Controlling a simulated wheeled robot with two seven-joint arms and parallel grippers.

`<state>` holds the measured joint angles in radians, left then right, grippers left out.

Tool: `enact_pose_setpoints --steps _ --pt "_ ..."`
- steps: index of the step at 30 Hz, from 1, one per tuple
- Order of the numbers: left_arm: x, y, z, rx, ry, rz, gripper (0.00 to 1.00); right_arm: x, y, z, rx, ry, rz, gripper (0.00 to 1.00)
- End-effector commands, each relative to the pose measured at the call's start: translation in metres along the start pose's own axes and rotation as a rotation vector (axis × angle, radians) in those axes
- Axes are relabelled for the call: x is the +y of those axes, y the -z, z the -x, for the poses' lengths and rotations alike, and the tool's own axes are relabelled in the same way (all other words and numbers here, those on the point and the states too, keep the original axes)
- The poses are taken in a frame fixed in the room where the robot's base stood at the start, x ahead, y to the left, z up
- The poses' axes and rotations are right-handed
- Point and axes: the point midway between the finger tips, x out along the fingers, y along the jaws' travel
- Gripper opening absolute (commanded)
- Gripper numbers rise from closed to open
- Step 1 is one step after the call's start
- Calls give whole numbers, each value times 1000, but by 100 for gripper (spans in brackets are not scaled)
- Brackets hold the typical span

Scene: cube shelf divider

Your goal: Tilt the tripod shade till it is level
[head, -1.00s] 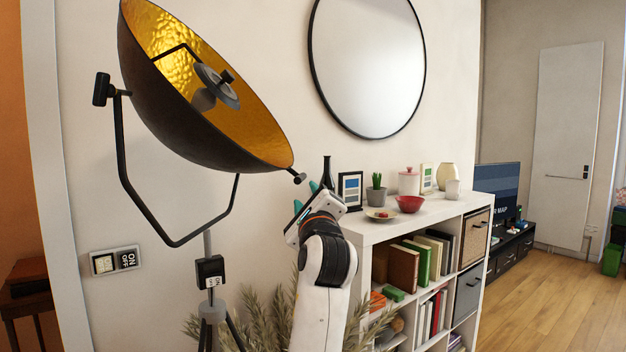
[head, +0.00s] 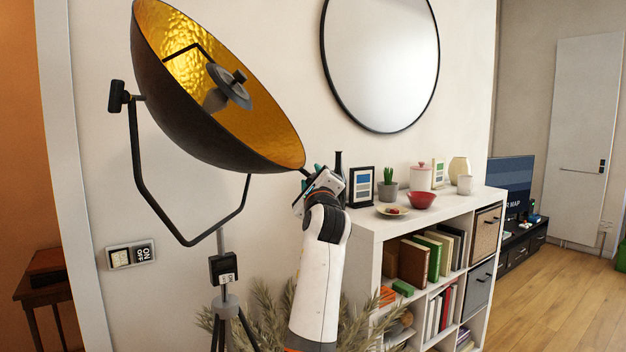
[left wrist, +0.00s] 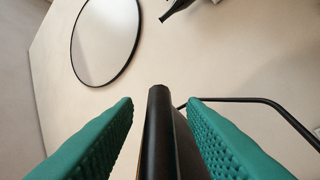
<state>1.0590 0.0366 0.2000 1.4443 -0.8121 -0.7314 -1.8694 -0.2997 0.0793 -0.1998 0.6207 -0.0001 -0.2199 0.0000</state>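The tripod shade (head: 190,125) is a dark bowl with a hammered gold inside, in the left of the head view. It hangs tilted in a black yoke (head: 137,170), its low edge towards the right. My left gripper (head: 316,180) is at that low edge, by the short handle there. In the left wrist view, the dark handle (left wrist: 160,125) stands between the two green finger pads of my left gripper (left wrist: 160,102). The pads are apart, with gaps on both sides of the handle. My right gripper is not in view.
A white cube shelf (head: 365,230) stands right of my left arm, with a picture frame (head: 361,187), a dark bottle and a red bowl (head: 421,200) on top. A round mirror (head: 380,60) hangs behind. A plant (head: 270,315) is by the tripod (head: 226,300).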

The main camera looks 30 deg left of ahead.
Motion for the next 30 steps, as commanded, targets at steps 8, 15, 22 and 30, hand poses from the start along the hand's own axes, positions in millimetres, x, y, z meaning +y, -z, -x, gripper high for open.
enact_pose_setpoints --steps 8,15,22,30 --pt "0 0 0 0 0 0 0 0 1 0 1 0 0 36" --pt "-1 0 0 0 0 -2 0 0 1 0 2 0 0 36" --pt "-11 0 0 0 -11 -34 0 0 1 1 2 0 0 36" --pt "-41 1 0 1 -50 -130 0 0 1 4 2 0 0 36"
